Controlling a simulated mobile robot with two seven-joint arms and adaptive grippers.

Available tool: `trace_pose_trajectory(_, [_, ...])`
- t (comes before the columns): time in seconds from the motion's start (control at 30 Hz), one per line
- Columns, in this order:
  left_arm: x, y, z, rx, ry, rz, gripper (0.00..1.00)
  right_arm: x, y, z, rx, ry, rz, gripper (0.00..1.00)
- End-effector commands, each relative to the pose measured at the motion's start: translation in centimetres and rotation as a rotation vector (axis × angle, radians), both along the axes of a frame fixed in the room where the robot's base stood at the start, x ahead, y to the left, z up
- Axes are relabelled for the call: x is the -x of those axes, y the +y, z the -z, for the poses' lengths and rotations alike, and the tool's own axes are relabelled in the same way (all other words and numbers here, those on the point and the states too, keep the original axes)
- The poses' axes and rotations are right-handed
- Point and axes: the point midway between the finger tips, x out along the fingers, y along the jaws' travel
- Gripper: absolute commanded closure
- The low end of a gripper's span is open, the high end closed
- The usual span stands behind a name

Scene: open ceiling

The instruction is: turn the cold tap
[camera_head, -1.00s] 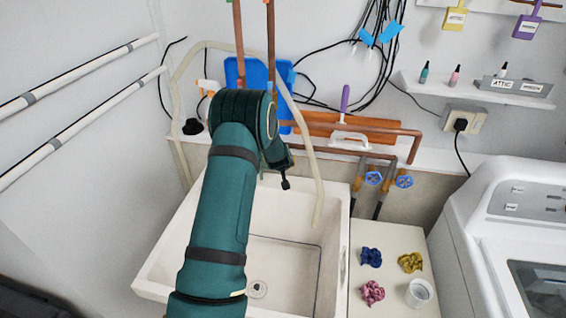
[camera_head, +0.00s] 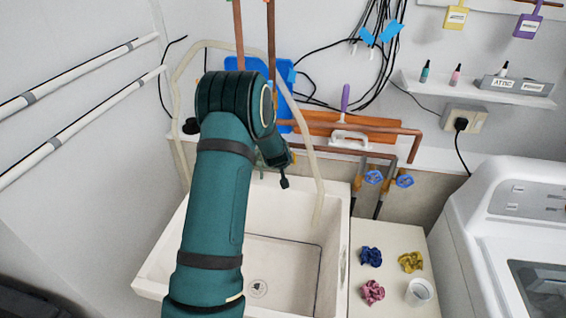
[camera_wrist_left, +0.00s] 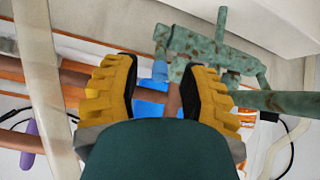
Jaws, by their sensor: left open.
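A worn green tap (camera_wrist_left: 195,45) with a crossbar and a long spout lies just beyond my left gripper (camera_wrist_left: 162,74) in the left wrist view. The gripper is open, its yellow-and-black fingers on either side of a gap. A blue patch and a copper pipe (camera_wrist_left: 172,103) show through this gap. The fingers overlap part of the tap in the picture; I cannot tell whether they touch it. In the head view my teal left arm hides the tap and gripper above the white sink (camera_head: 337,262). My right gripper is in neither view.
Behind the sink stand a blue board (camera_head: 286,82) and copper pipes (camera_head: 237,35). A pale hose (camera_head: 313,160) hangs into the sink. Two blue valve wheels (camera_head: 404,181) are at the right. Cloths, a cup (camera_head: 419,292) and a washing machine (camera_head: 490,235) are further right.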

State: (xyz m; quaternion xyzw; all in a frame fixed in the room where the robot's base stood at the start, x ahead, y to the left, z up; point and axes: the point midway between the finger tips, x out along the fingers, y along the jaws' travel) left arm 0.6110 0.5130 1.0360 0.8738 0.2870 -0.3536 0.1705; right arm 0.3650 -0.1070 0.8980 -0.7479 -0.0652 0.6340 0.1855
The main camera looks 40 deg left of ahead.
Motion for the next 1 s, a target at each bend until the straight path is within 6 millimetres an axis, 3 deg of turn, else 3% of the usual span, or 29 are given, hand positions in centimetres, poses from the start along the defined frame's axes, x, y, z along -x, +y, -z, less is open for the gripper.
trace_pose_trajectory(0.2, [2.5,-1.8,-3.4,-0.001,-0.004,0.001,0.57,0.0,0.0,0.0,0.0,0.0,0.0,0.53])
trace_pose_trajectory(0.4, [3.9,-2.6,-4.9,-0.001,-0.003,0.0,0.57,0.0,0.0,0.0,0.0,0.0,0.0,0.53])
trace_pose_trajectory(1.0, [4.3,-2.7,-5.3,-0.001,-0.001,-0.002,0.57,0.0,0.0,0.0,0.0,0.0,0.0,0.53])
